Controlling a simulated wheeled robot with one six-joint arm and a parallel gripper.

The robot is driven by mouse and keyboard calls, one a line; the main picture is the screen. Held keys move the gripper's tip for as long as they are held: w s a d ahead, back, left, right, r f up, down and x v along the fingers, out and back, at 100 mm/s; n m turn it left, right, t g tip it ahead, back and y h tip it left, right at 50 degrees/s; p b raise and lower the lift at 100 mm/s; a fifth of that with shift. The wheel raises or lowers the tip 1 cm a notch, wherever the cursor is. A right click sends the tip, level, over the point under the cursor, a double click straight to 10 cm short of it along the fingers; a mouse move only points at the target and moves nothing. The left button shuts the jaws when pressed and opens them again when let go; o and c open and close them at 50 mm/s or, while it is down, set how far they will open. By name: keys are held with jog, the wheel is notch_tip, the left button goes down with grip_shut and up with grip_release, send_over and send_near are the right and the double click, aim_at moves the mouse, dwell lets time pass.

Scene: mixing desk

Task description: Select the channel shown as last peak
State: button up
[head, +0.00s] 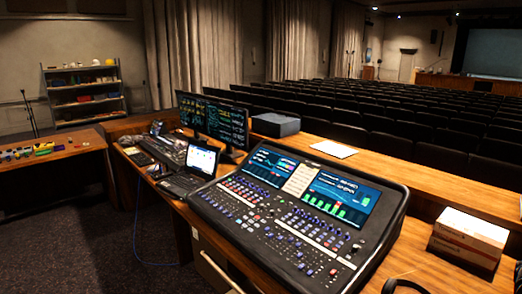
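The mixing desk (290,224) lies on the wooden counter in the head view, tilted up toward its back edge. Its lower panel holds rows of small knobs, buttons and faders. Two lit screens sit along its back: a left screen (268,167) and a right screen (342,197) with green level bars along its lower part. A pale label panel (299,180) lies between them. The screen text is too small to read, so I cannot tell which channel is shown as last peak. My gripper is not in view.
An open laptop (201,160) and two dark monitors (226,124) stand left of the desk. A cardboard box (468,238) sits at the right, with headphones (404,284) at the front edge. White paper (334,149) lies behind. Dark carpet (100,240) is clear at the lower left.

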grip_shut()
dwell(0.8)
